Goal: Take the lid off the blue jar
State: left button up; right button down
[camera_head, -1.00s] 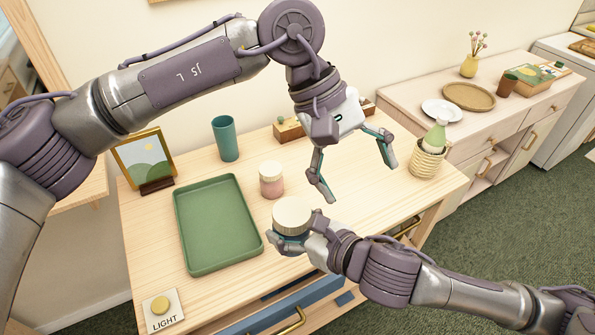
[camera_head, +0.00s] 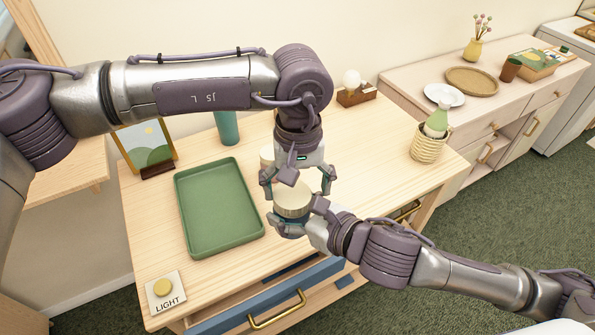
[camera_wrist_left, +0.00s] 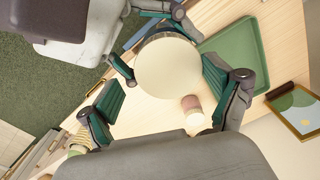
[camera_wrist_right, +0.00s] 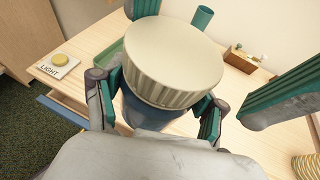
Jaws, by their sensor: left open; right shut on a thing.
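The blue jar (camera_wrist_right: 150,112) has a wide cream ribbed lid (camera_wrist_right: 172,62) seated on top. In the head view the lid (camera_head: 292,198) is above the front part of the table, with the blue body (camera_head: 291,228) partly hidden by my right gripper. My right gripper (camera_head: 290,222) is shut around the jar's body, below the lid. My left gripper (camera_head: 298,185) points down from above with its fingers spread. In the left wrist view the lid (camera_wrist_left: 168,67) shows between the open fingers, with no clear contact.
A green tray (camera_head: 220,215) lies to the left, with a light button (camera_head: 163,290) in front of it. A pink jar (camera_wrist_left: 193,112) with a cream lid stands behind the blue jar. A teal cup (camera_head: 227,128), a picture frame (camera_head: 145,146) and a wooden holder (camera_head: 356,92) stand farther back.

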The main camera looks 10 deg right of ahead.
pick_arm(q)
jog(key=shift+f, duration=0.25)
